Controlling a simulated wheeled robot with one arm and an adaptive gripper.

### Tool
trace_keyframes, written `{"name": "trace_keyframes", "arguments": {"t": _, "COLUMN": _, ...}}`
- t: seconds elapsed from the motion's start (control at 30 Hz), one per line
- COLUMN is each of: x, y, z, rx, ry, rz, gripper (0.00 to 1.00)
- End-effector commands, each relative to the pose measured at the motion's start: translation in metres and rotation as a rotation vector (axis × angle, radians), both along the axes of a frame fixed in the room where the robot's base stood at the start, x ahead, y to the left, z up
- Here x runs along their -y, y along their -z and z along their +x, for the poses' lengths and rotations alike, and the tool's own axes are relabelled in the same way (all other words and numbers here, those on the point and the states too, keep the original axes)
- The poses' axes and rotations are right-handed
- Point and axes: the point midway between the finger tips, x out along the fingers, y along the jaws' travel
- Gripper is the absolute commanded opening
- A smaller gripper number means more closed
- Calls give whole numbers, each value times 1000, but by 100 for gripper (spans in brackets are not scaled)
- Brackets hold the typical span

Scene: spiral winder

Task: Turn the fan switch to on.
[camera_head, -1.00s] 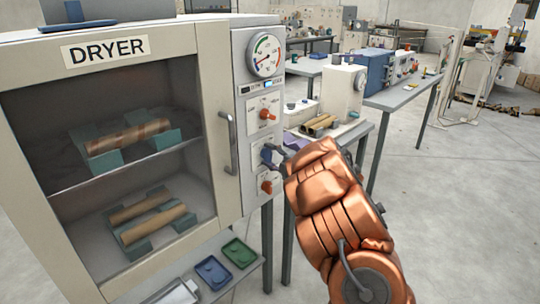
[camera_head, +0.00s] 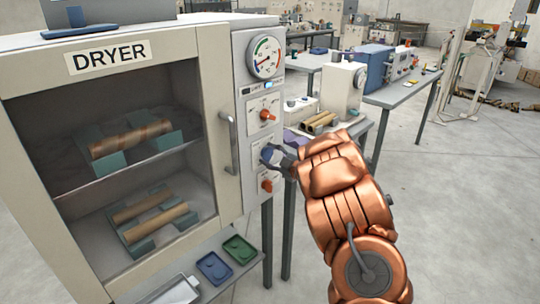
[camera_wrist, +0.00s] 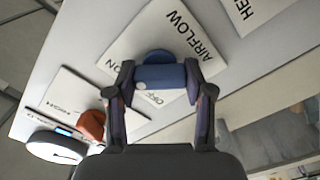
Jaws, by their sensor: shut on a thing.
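The fan switch is a blue knob (camera_wrist: 160,76) on a white plate marked AIRFLOW (camera_wrist: 190,35), with ON and OFF lettering beside it. In the head view the blue knob (camera_head: 267,154) sits between two orange knobs on the dryer's side panel. My gripper (camera_wrist: 161,84) is shut on the blue knob, one finger at each end of it. In the head view my gripper (camera_head: 278,158) reaches the panel from the right and partly hides the knob. The exact angle of the knob against its markings is hard to tell.
An upper orange knob (camera_head: 267,115) and a lower orange knob (camera_head: 266,186) sit close above and below. A gauge (camera_head: 265,57) tops the panel. The dryer door handle (camera_head: 229,143) stands out to the left. Open floor lies to the right.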

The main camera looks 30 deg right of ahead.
Motion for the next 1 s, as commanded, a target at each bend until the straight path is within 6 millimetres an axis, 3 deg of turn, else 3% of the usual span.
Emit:
{"name": "trace_keyframes", "arguments": {"t": 0.27, "x": 0, "y": 2, "z": 0, "rx": -4, "ry": 0, "rz": 3, "gripper": 17}}
{"name": "trace_keyframes", "arguments": {"t": 0.3, "x": 0, "y": 2, "z": 0, "rx": -4, "ry": 0, "rz": 3, "gripper": 54}}
{"name": "trace_keyframes", "arguments": {"t": 0.53, "x": 0, "y": 1, "z": 0, "rx": -2, "ry": 0, "rz": 2, "gripper": 77}}
{"name": "trace_keyframes", "arguments": {"t": 0.87, "x": 0, "y": 1, "z": -1, "rx": -1, "ry": -1, "rz": 1, "gripper": 77}}
{"name": "trace_keyframes", "arguments": {"t": 1.0, "x": 4, "y": 0, "z": -12, "rx": -1, "ry": 2, "rz": 1, "gripper": 77}}
